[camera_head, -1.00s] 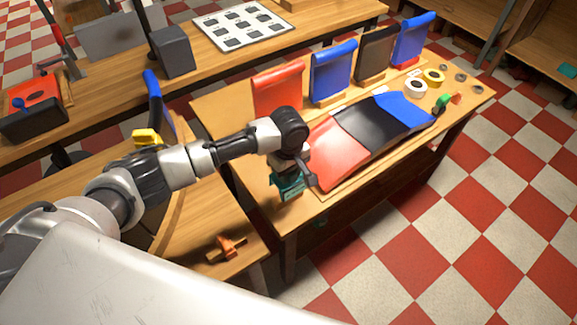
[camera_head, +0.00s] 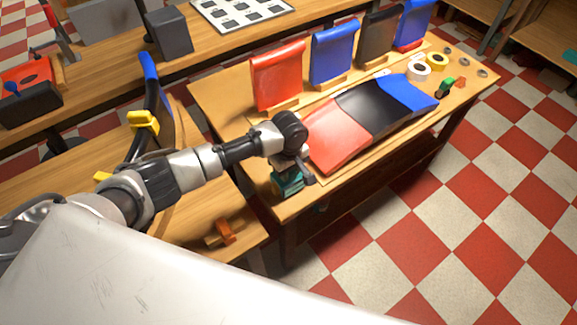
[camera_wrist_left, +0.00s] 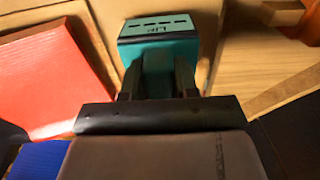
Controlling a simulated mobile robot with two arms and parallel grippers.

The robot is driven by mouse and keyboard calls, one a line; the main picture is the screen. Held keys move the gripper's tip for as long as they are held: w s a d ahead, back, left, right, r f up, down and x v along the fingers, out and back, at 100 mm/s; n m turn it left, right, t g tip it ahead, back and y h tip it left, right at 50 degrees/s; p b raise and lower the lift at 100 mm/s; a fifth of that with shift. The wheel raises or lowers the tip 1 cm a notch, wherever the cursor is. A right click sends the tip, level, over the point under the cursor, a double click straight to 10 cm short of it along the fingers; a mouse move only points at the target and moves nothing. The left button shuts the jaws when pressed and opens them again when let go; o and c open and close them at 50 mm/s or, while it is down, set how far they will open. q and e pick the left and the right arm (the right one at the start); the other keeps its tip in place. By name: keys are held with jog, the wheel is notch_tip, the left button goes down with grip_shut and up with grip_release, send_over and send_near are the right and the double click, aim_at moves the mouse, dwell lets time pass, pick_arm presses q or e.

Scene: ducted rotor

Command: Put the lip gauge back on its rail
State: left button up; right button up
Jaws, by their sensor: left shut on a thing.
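The lip gauge is a teal block (camera_head: 287,181) with a dark lower part, at the near left corner of the right-hand wooden table. In the left wrist view its teal face (camera_wrist_left: 158,48) carries dark lettering and dashes. My left gripper (camera_wrist_left: 158,75) is shut on it, with dark fingers against the teal body. In the head view the gripper (camera_head: 291,163) is just above the block, partly hidden by my wrist. I cannot tell whether the block touches the tabletop. I cannot clearly make out the rail. My right gripper is not in view.
A red, black and blue panel (camera_head: 371,118) lies right of the gauge, close to it. Upright red (camera_head: 277,76), blue and black panels stand behind. Tape rolls (camera_head: 419,71) sit at the far right. An orange clamp-like piece (camera_head: 226,232) is on the left bench.

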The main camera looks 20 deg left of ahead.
pick_arm(q)
jog(key=shift+f, duration=0.5)
dwell(0.6)
jog(key=o, duration=1)
jog(key=shift+o, duration=0.2)
notch_tip(320, 180, up, 11)
jog(key=shift+f, duration=0.1)
